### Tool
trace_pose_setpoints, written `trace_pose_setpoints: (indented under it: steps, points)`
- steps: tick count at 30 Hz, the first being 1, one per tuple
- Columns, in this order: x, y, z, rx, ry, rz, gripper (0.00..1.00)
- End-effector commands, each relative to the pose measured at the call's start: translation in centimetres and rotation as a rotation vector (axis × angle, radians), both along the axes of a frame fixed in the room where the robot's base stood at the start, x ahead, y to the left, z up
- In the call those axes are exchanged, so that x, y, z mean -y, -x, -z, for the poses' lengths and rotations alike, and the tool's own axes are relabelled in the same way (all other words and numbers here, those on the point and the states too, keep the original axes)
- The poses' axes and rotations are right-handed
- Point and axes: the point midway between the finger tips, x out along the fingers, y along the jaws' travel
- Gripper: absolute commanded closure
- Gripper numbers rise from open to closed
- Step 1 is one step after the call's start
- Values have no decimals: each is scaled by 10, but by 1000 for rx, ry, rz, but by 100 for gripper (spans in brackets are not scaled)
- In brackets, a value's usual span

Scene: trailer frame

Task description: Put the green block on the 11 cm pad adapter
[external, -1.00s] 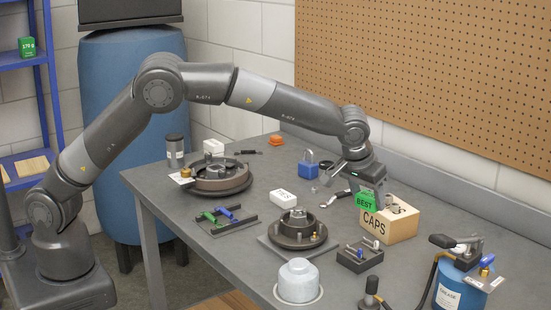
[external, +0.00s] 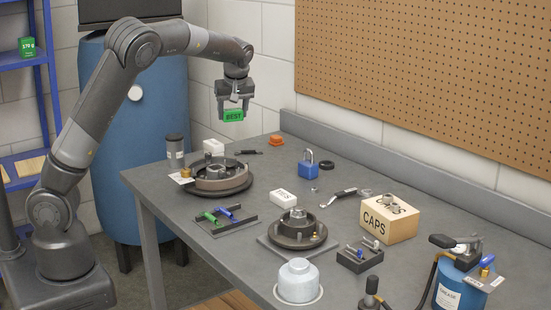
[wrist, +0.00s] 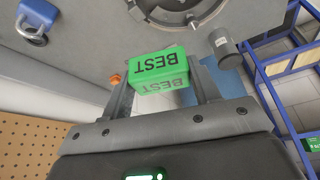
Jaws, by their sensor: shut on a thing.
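The green block (external: 233,116), marked BEST, is held between the fingers of my gripper (external: 234,104). It hangs in the air above the far left part of the table, beyond and above the large dark drum.
The large round drum (external: 222,187) stands on the table's left part, a dark canister (external: 175,149) behind it. A smaller hub (external: 298,234), blue padlock (external: 308,166), CAPS box (external: 401,227) and white cylinder (external: 298,281) stand to the right. A green box (external: 26,46) is on the shelf.

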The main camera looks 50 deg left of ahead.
Motion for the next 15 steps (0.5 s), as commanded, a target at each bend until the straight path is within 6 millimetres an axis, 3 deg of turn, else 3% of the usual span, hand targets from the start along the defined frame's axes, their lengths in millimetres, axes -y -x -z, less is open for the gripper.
trace_pose_setpoints:
  steps: [1,3,6,10,15]
  points:
    - [-23,13,-3,-1,0,-58,67]
    - [-50,30,-8,0,0,-133,67]
    - [-80,52,-13,0,0,-222,67]
    - [-105,73,-16,-1,0,-298,67]
    - [-123,83,-13,-2,-1,-337,67]
